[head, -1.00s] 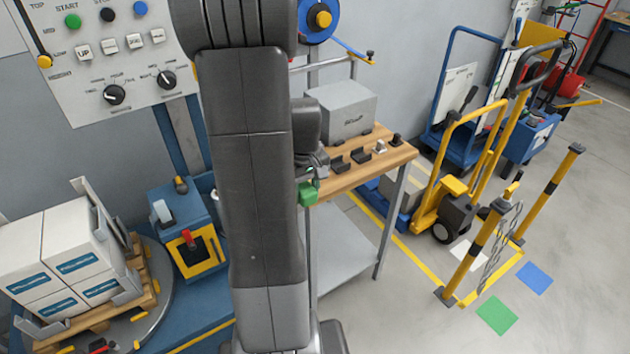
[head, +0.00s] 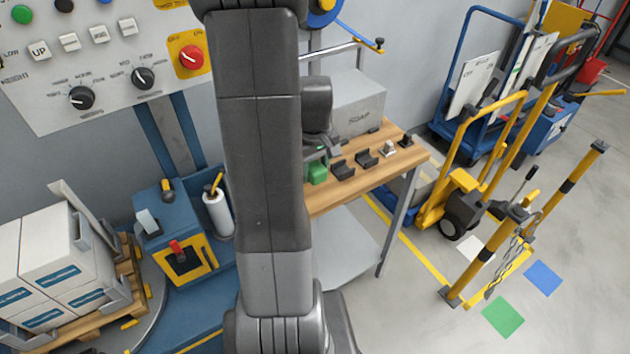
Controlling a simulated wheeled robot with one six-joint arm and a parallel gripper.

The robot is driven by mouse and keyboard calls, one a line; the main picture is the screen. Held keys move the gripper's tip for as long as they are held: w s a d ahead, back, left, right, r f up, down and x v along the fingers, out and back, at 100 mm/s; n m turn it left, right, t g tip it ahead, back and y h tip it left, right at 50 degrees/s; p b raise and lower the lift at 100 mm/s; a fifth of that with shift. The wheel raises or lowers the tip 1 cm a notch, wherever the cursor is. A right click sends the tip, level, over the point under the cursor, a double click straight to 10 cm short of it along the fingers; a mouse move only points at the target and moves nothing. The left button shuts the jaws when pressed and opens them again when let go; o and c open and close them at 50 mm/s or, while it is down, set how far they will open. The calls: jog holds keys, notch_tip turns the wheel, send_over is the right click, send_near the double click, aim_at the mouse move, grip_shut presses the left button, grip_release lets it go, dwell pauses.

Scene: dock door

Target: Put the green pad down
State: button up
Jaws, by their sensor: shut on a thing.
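My gripper (head: 319,158) shows beside my arm, over the left part of the wooden bench top (head: 352,188). It is shut on the green pad (head: 317,173), a small green block that hangs below the fingers. The pad is at or just above the bench top; I cannot tell whether it touches. My arm hides the area to the left of it.
Dark holders (head: 343,170) stand in a row right of the pad, with a grey SOAP box (head: 358,103) behind. A yellow pallet truck (head: 460,200) stands right of the bench. A green square (head: 503,317) and a blue square (head: 543,278) mark the floor.

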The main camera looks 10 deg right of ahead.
aim_at(315, 191)
jog(key=shift+f, duration=2.6)
jog(key=shift+f, duration=0.15)
jog(key=o, duration=1.1)
notch_tip(315, 191, up, 12)
jog(key=shift+r, duration=0.2)
jog(key=shift+f, duration=0.15)
notch_tip(315, 191, down, 13)
jog(key=shift+r, duration=1.1)
